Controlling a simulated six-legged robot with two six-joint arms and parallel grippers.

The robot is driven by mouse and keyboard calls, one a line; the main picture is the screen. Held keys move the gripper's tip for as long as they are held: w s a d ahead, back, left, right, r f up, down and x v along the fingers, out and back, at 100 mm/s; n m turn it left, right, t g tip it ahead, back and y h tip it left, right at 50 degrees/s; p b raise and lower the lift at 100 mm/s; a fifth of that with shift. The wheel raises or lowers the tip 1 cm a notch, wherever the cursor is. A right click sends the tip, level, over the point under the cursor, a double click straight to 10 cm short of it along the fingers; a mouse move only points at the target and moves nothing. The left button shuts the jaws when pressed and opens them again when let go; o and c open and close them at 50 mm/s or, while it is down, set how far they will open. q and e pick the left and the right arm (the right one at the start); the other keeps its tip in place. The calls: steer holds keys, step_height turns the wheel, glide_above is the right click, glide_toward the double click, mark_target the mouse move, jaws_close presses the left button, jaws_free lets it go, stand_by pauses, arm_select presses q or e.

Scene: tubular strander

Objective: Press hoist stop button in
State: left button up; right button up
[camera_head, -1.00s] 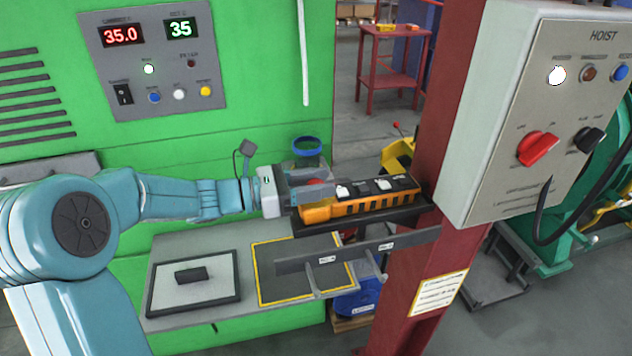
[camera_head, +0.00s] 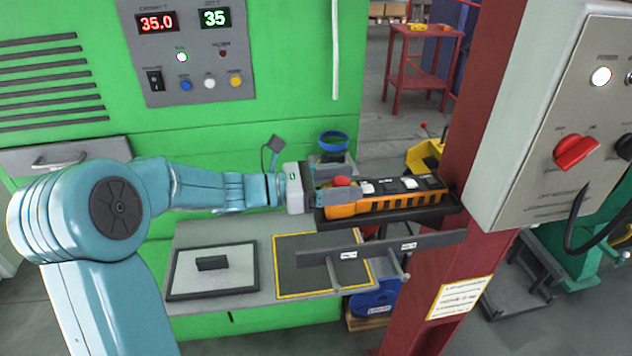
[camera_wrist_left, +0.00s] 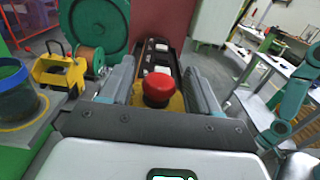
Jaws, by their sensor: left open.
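The hoist pendant (camera_head: 385,203) is an orange box with a row of black and white buttons, lying in a dark holder on the red column. Its red stop button (camera_head: 342,181) is at the end nearest my left gripper. In the left wrist view the round red stop button (camera_wrist_left: 158,88) stands up between the two grey fingers. My left gripper (camera_head: 335,192) is open around the pendant's end, one finger on each side; I cannot tell whether they touch it.
The red column (camera_head: 435,270) stands right behind the pendant, with the grey hoist panel (camera_head: 530,130) on it. A grey bench with a framed tray (camera_head: 212,291) and a rail with hooks (camera_head: 440,242) lie below. A blue-rimmed cup (camera_head: 334,140) stands behind the gripper.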

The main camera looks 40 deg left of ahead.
arm_select(q)
steer(key=b+v, duration=0.2)
steer(key=v, duration=1.4)
steer(key=shift+a, duration=0.2)
steer(key=shift+s, duration=0.15)
